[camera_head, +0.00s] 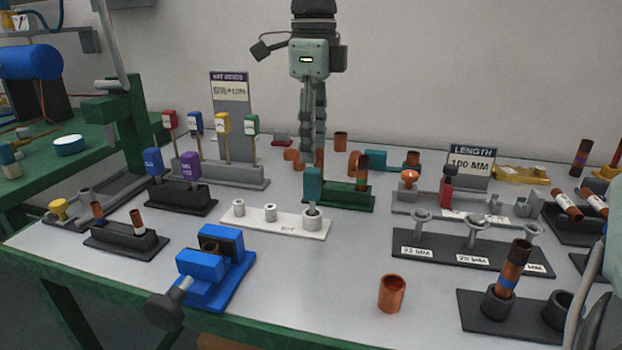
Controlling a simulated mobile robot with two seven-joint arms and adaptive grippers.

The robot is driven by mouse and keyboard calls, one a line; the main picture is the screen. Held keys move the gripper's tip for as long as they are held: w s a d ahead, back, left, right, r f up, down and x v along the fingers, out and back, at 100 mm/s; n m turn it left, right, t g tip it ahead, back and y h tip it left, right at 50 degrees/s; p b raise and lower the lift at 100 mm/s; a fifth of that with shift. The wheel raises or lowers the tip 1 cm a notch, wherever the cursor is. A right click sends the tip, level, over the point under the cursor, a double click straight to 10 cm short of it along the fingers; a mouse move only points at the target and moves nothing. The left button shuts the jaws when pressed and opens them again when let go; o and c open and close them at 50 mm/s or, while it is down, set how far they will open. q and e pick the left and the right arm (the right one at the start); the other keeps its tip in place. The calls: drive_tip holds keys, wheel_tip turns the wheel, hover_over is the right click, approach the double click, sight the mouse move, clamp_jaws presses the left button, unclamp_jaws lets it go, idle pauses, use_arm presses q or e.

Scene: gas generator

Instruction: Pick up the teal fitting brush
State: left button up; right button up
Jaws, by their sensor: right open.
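The teal fitting brush (313,183) stands upright, handle up, at the right end of a white rack (252,217). Its lower end sits in a cup of the rack and is hidden. My right gripper (313,154) points straight down from the top centre. It is open and empty, with its fingers seen nearly edge-on. The fingertips show just above or behind the top of the brush handle; I cannot tell whether they are beside it. My left gripper is not in view.
Close to the brush stand a green rack (345,197) with a copper tube and several copper fittings. A blue vise (212,268) is at the front. The front middle is clear.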

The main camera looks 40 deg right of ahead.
sight(313, 169)
drive_tip(key=f, duration=0.7)
drive_tip(key=shift+s+a+f, duration=0.25)
drive_tip(key=shift+s+a, duration=0.05)
drive_tip(key=shift+s, duration=0.1)
drive_tip(key=shift+c, duration=0.6)
drive_tip(key=c, duration=0.7)
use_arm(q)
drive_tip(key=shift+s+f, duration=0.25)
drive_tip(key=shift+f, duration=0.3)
use_arm(e)
drive_tip(key=shift+c, duration=1.2)
